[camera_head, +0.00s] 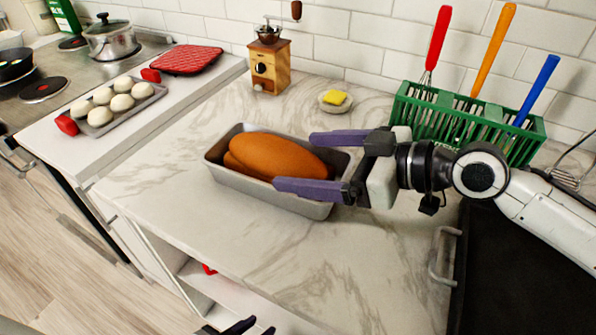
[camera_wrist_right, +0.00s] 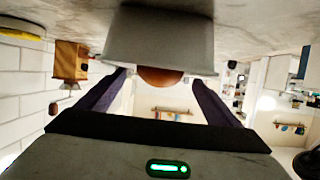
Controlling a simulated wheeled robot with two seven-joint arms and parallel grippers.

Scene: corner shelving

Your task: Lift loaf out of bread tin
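The brown loaf (camera_head: 277,155) lies in the grey bread tin (camera_head: 240,184) on the marble counter. Its rounded end (camera_wrist_right: 160,76) shows beyond the tin (camera_wrist_right: 160,42) in the right wrist view, which looks upside down. My right gripper (camera_head: 297,161) is open at the tin's right end, its purple fingers reaching over the tin towards the loaf. The fingers (camera_wrist_right: 158,88) are apart with nothing clamped between them; whether they touch the loaf or tin I cannot tell. My left gripper (camera_head: 262,325) shows only its dark fingertips, apart and empty, at the bottom edge, away from the tin.
A butter dish (camera_head: 335,100), a wooden coffee grinder (camera_head: 269,66) and a green rack (camera_head: 410,112) with utensils stand behind the tin. A dark tray with a metal handle (camera_head: 444,258) lies at right. A tray of buns (camera_head: 112,103) is at left. Counter before the tin is clear.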

